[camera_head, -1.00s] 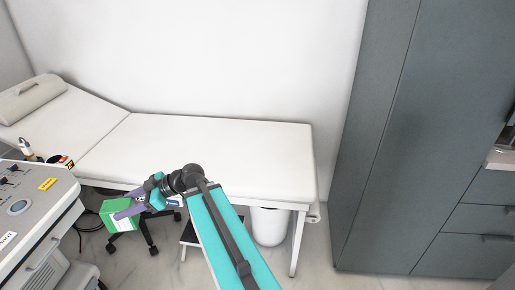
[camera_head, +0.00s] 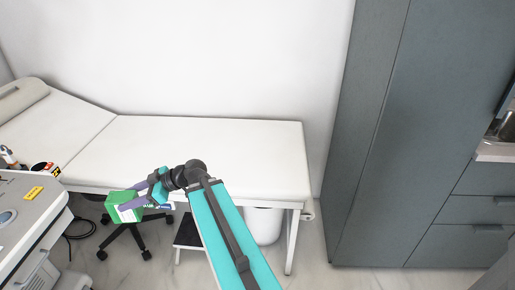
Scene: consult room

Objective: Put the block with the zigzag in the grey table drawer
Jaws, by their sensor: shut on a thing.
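My gripper (camera_head: 141,200) is shut on a green block (camera_head: 121,207) with a pale patch on one face. It holds the block in the air in front of the white examination couch, at the lower left. Whether a zigzag is on the block is too small to tell. Grey drawers (camera_head: 480,209) are in the cabinet unit at the far right, and their fronts look closed. My gripper is well to the left of them.
The white couch (camera_head: 215,150) spans the middle. A machine console (camera_head: 30,205) stands at the left. A tall grey cabinet (camera_head: 375,140) stands right of the couch. A wheeled stool base (camera_head: 125,240), a step (camera_head: 188,232) and a white bin (camera_head: 263,226) are under the couch.

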